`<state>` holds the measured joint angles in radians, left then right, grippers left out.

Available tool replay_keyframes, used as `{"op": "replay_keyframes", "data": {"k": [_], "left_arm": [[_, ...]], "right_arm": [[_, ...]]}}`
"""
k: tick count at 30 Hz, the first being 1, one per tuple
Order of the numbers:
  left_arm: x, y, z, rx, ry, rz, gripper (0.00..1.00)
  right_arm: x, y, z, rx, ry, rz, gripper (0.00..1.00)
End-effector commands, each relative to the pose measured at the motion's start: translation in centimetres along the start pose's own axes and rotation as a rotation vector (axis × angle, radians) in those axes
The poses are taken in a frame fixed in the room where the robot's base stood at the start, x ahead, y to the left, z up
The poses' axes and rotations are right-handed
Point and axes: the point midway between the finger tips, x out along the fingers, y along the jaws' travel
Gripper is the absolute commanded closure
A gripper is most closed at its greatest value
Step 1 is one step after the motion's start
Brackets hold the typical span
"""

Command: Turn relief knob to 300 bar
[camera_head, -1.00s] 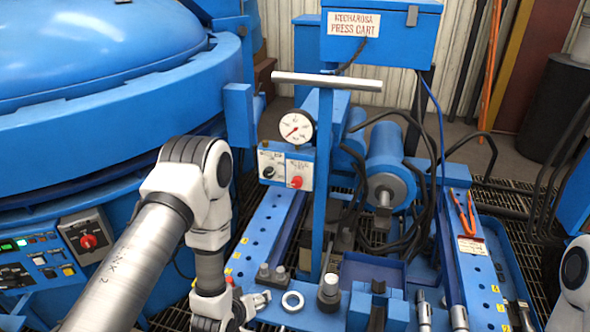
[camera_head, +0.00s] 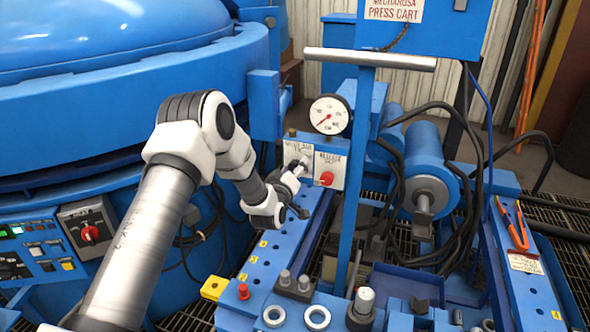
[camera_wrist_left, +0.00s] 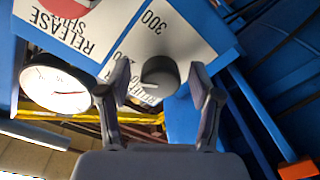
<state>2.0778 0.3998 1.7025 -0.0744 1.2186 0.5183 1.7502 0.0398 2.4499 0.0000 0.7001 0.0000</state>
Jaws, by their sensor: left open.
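The dark relief knob (camera_wrist_left: 160,75) sits on a white label plate with "300" printed beside it in the left wrist view. My left gripper (camera_wrist_left: 161,88) is open, with one finger on each side of the knob in that view and a small gap showing on both sides. I cannot tell how deep the fingertips reach around it. My right gripper is out of view.
The red release knob (camera_head: 326,178) is close on the right of the left gripper. A blue post with a grey T-handle (camera_head: 370,59) stands in front of the cart. Black hoses (camera_head: 462,190) loop at the right. The blue furnace (camera_head: 130,100) fills the left.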

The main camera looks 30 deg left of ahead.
Motion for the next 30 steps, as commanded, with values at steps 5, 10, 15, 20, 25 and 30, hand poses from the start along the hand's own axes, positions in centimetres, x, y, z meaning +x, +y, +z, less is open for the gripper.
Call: {"op": "replay_keyframes", "data": {"k": [5,10,15,20,25,30], "left_arm": [[0.18,-0.03,0.05,0.000,-0.001,-0.001,0.36],[0.16,-0.04,0.06,0.000,-0.001,-0.001,0.75],[0.15,-0.04,0.05,0.000,-0.001,-0.001,0.96],[0.15,-0.03,0.05,0.006,-0.001,0.000,0.96],[0.14,-0.04,0.05,0.042,0.000,0.000,0.96],[0.13,-0.04,0.05,0.123,0.002,0.002,0.96]], "right_arm": [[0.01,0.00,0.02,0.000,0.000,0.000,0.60],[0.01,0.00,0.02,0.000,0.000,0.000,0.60],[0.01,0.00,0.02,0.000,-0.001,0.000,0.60],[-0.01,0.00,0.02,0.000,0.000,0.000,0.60],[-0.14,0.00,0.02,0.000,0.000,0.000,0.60],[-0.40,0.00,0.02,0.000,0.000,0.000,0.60]]}}
